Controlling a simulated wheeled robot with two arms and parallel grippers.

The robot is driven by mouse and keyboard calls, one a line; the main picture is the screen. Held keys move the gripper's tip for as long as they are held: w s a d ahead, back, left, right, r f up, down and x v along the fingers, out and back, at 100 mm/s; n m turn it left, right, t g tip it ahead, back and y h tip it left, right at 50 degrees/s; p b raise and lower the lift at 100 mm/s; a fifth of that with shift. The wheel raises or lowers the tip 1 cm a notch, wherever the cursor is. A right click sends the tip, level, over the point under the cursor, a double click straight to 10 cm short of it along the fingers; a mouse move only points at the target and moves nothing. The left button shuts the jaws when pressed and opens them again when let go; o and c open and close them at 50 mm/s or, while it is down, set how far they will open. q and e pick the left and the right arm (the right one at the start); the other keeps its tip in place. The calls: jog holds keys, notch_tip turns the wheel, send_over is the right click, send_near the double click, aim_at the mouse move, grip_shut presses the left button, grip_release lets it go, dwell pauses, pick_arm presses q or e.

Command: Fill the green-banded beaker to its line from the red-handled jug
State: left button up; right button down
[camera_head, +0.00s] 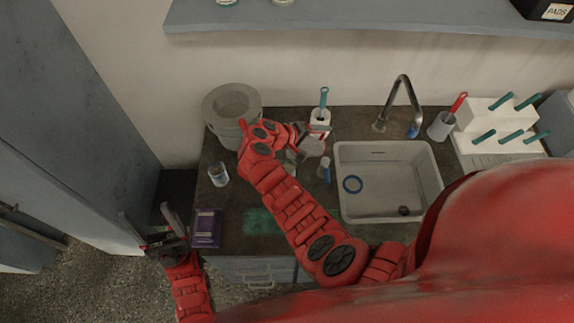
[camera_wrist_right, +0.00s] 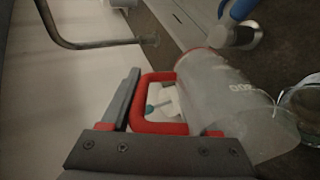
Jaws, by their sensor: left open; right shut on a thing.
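My right gripper (camera_head: 303,136) is shut on the red handle of a clear jug. In the right wrist view the handle (camera_wrist_right: 160,118) is between the fingers and the jug body (camera_wrist_right: 232,95) lies at a slant across the view. In the head view the jug (camera_head: 313,147) is held over the counter's back half, left of the sink. A glass vessel (camera_wrist_right: 303,98) is close beside the jug in the wrist view, cut off by the edge. I cannot make out a green band or fill line. My left gripper (camera_head: 150,228) is open and empty at the counter's left front corner.
A grey round container (camera_head: 228,110) stands at the back left, with a small jar (camera_head: 218,174) before it. A purple box (camera_head: 206,228) lies near the front. The sink (camera_head: 405,180) and tap (camera_head: 400,85) are to the right.

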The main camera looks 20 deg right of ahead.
jog(key=shift+a+r+h+b, duration=0.1)
jog(key=shift+a+h+b, duration=0.25)
jog(key=shift+h+b, duration=0.65)
dwell(2.9)
